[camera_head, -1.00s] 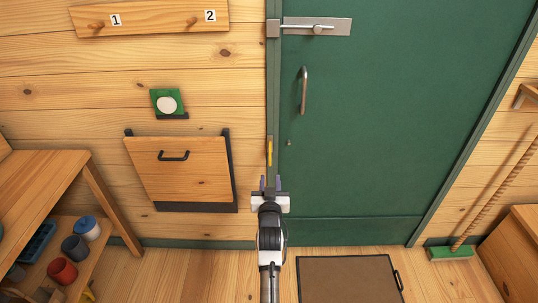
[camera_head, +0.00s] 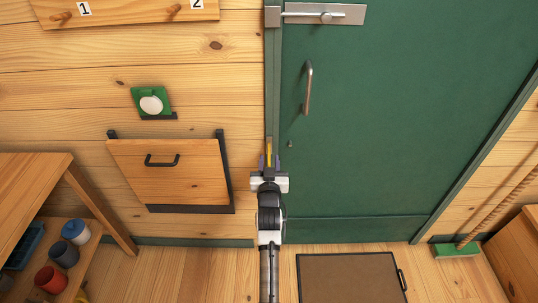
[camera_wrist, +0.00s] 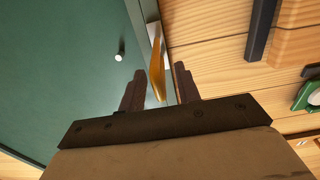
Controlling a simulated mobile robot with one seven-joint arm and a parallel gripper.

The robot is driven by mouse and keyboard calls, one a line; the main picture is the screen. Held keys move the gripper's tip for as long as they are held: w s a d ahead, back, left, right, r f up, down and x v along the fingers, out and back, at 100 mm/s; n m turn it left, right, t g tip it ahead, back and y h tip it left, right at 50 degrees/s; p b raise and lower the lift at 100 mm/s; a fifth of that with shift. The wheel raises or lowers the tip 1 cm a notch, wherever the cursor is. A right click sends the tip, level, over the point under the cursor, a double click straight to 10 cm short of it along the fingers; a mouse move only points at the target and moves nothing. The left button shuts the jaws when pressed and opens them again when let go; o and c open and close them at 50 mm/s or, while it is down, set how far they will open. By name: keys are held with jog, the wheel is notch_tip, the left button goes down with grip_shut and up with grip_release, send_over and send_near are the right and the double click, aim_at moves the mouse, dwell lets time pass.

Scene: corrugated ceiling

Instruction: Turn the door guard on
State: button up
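A narrow yellow-orange lever (camera_head: 269,152) sits upright on a metal plate on the frame at the left edge of the green door (camera_head: 400,120); it looks like the door guard. In the wrist view the lever (camera_wrist: 157,58) shows ahead, with its lower end between my fingers in the picture. My gripper (camera_head: 269,162) is just below the lever in the head view and partly covers its lower end. The wrist view shows my gripper (camera_wrist: 160,86) open, with gaps between the lever and both fingers. I cannot tell how deep it reaches. The door looks closed.
A sliding bolt (camera_head: 323,14) and a handle (camera_head: 308,88) are on the door. A wooden flap panel (camera_head: 190,185) and a green box with a white disc (camera_head: 152,104) are left on the wall. A shelf with cups (camera_head: 64,254) stands lower left. A mat (camera_head: 345,285) lies below the door.

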jog(key=shift+w, duration=0.1)
jog(key=shift+r, duration=0.1)
grip_shut()
